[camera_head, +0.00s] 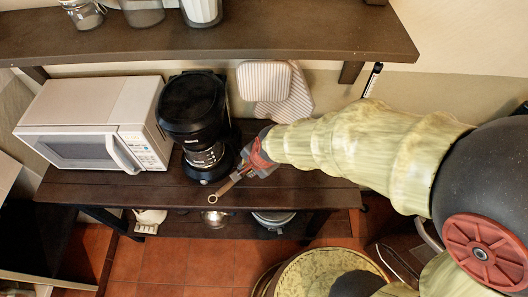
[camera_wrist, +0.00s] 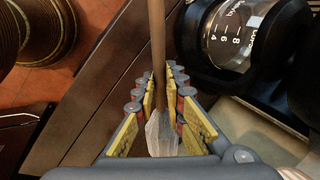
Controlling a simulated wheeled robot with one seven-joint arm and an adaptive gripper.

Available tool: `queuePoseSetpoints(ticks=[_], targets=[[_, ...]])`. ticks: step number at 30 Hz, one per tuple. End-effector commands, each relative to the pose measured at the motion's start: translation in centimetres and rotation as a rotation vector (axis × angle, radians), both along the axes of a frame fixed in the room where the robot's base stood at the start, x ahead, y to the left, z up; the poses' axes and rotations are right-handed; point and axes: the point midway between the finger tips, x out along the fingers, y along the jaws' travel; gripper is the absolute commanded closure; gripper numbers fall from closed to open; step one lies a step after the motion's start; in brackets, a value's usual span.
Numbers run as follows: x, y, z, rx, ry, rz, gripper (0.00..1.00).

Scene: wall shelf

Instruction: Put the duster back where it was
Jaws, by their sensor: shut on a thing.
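My gripper (camera_head: 256,163) is shut on the duster's brown handle (camera_head: 222,190), above the dark wooden table beside the coffee maker. A small ring shows at the handle's end, which points down and left in the head view. In the wrist view the handle (camera_wrist: 158,45) runs between the padded fingers of my gripper (camera_wrist: 165,78). A pale, whitish part (camera_wrist: 174,138) shows between the fingers near the palm; I cannot tell whether it belongs to the duster. The rest of the duster is hidden by my gripper and arm.
The black coffee maker (camera_head: 192,105) stands close left of my gripper, with a white microwave (camera_head: 100,110) further left. Striped cloths (camera_head: 264,80) hang behind. A wall shelf (camera_head: 290,35) with jars overhangs the table (camera_head: 320,192). A black stick-like thing (camera_head: 372,80) is at the wall, right.

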Motion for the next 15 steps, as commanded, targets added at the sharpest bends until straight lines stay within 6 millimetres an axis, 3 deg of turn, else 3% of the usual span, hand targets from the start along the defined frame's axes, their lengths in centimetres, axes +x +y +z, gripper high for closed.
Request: queuePoseSetpoints(ticks=[1,8,15], targets=[[1.2,-0.4,-1.1,0.000,0.003,-0.007,1.00],[6.2,-1.9,-3.4,0.001,0.003,-0.006,1.00],[9.0,-2.6,-7.1,0.000,0.003,-0.001,1.00]])
